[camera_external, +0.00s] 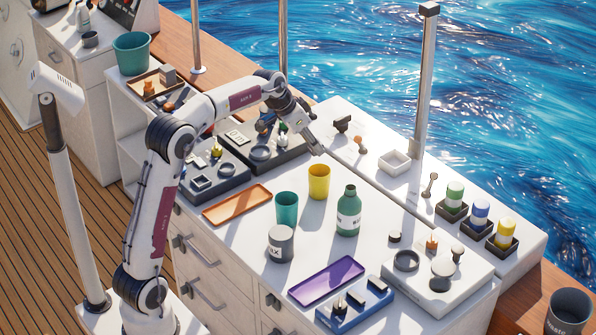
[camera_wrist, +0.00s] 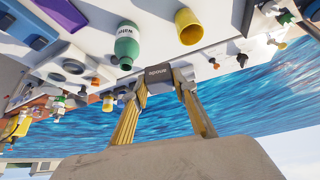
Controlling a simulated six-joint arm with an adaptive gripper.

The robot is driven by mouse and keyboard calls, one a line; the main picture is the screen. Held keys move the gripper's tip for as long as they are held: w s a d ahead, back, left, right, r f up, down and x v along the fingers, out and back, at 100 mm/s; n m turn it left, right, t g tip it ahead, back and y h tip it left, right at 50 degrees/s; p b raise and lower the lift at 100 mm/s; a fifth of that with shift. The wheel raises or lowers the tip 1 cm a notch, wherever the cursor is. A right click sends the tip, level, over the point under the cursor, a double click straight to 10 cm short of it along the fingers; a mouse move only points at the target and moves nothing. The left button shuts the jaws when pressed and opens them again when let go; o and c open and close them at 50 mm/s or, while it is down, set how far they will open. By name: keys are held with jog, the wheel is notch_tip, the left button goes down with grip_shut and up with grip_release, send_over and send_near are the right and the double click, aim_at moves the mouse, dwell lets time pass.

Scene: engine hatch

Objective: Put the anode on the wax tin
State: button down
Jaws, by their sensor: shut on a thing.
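My gripper (camera_external: 315,147) is raised above the worktop behind the yellow cup. In the wrist view its yellow fingers (camera_wrist: 162,83) are shut on a small dark grey block, which I take to be the anode (camera_wrist: 160,74); it bears pale lettering. In the external view the block is too small to make out at the fingertips. The wax tin (camera_external: 281,244) is a grey cylinder with a "WAX" label, upright on the worktop in front of the teal cup. My gripper is well behind it and apart from it. The tin is not seen in the wrist view.
A teal cup (camera_external: 286,208), a yellow cup (camera_external: 319,182) and a green bottle (camera_external: 348,212) stand near the tin. An orange tray (camera_external: 237,204) lies to the left and a purple tray (camera_external: 326,281) in front. The worktop just around the tin is mostly clear.

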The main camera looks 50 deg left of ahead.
jog(key=s+d, duration=0.6)
jog(key=s, duration=0.4)
jog(key=n+y, duration=0.1)
jog(key=n, duration=0.1)
send_over(285, 231)
jog(key=s, duration=0.2)
notch_tip(285, 231, down, 6)
jog(key=shift+a+r, duration=0.1)
jog(key=shift+r, duration=0.05)
jog(key=shift+f, duration=3.15)
jog(key=shift+f, duration=1.85)
jog(key=shift+f, duration=0.1)
